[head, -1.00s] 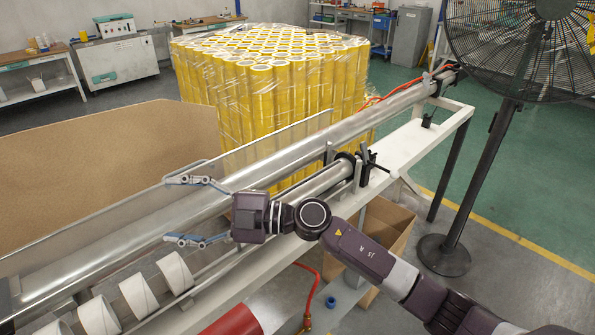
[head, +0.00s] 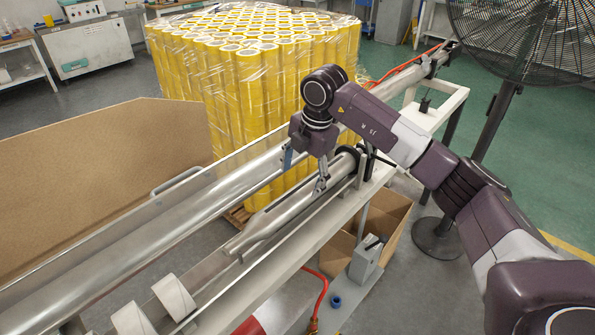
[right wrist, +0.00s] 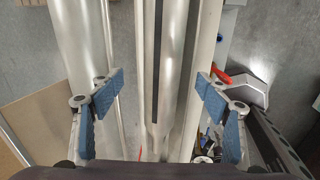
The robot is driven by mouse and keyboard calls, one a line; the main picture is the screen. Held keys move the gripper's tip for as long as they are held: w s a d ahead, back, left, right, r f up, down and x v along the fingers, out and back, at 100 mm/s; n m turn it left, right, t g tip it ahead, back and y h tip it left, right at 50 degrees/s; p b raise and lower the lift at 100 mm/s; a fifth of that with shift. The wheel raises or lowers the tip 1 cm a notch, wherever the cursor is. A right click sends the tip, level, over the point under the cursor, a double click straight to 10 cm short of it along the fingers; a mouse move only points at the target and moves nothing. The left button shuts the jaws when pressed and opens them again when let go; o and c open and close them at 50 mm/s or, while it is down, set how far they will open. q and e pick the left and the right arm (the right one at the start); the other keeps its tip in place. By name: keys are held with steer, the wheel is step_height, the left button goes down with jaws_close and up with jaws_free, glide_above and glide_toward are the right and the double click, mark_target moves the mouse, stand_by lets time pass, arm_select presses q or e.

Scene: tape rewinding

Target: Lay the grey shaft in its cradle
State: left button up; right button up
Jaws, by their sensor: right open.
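The grey shaft (head: 283,213) is a silver bar lying lengthwise along the white machine frame, its far end at a black collar (head: 349,156). In the right wrist view the shaft (right wrist: 176,50) runs between the fingers, with a dark slot along it. My right gripper (head: 305,174) is open above the shaft's far half, one finger on each side. No contact shows in the right wrist view (right wrist: 160,96). I cannot clearly tell which part is the cradle; a dark bracket (head: 367,166) stands by the collar. My left gripper is not in view.
A long thick roller (head: 170,207) runs parallel, left of the shaft. White tape rolls (head: 174,297) sit at the lower left. Wrapped yellow tubes (head: 270,80) stand behind. An open cardboard box (head: 385,225) and a black fan (head: 515,45) are to the right.

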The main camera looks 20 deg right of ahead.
mark_target(298, 191)
steer(key=shift+s+f, duration=0.1)
steer(key=shift+f, duration=0.2)
steer(key=p+x, duration=0.2)
steer(key=x, duration=0.3)
steer(key=shift+a+f, duration=0.2)
steer(key=shift+f, duration=0.55)
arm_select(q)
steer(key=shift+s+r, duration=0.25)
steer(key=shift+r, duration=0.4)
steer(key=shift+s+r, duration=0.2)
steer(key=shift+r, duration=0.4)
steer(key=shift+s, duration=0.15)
arm_select(e)
jaws_close()
arm_select(q)
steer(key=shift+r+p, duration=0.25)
steer(key=shift+p, duration=0.2)
arm_select(e)
steer(key=shift+w+r, duration=0.25)
steer(key=shift+r, duration=0.2)
steer(key=shift+r, duration=0.1)
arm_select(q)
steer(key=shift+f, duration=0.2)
arm_select(e)
steer(key=shift+s+d, duration=0.1)
